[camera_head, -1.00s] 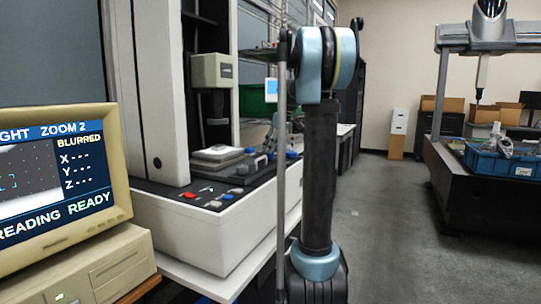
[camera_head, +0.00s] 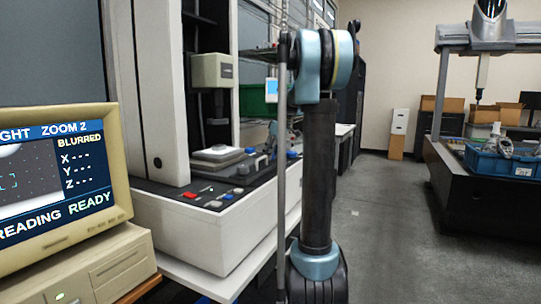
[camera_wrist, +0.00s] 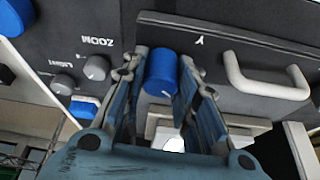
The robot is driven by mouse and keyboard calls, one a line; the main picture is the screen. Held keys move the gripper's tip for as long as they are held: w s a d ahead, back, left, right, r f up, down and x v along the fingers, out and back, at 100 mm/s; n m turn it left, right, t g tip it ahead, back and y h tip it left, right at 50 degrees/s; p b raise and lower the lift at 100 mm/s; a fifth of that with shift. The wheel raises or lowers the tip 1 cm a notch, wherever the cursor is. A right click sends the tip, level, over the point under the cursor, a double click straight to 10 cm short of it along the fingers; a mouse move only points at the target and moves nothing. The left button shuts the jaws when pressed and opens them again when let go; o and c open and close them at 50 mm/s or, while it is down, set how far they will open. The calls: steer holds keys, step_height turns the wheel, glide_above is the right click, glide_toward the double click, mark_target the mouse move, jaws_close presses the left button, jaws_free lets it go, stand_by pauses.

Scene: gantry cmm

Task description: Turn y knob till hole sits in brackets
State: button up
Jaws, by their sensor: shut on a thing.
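The blue y knob (camera_wrist: 162,75) sits on the dark panel below a "Y" mark in the wrist view. My gripper (camera_wrist: 163,62) is shut on it, one finger on each side. In the head view, the monitor (camera_head: 56,165) stands at the left and reads ZOOM 2, BLURRED and READING READY. X, Y and Z show dashes. Cyan brackets (camera_head: 8,183) lie on a dark dotted area of its picture. A white curved shape (camera_head: 8,150) shows at the picture's top left, and a pale area lies at the bottom. I cannot tell which is the hole.
A white handle (camera_wrist: 265,80) stands right of the knob. A zoom knob (camera_wrist: 96,67), another grey knob and a blue knob (camera_wrist: 12,15) sit to the left. The measuring machine's base (camera_head: 215,235) has red and blue buttons. The floor to the right (camera_head: 385,235) is clear.

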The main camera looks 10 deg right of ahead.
steer(key=shift+a, duration=0.1)
steer(key=m+h, duration=0.1)
steer(key=m, duration=0.2)
steer(key=m+t+h, duration=0.1)
steer(key=m, duration=0.2)
steer(key=shift+t, duration=0.3)
steer(key=m+h, duration=0.1)
steer(key=m, duration=0.3)
steer(key=shift+m+h, duration=0.9)
steer(key=shift+m, duration=0.8)
steer(key=o, duration=1.1)
steer(key=shift+c, duration=0.2)
steer(key=shift+r, duration=0.1)
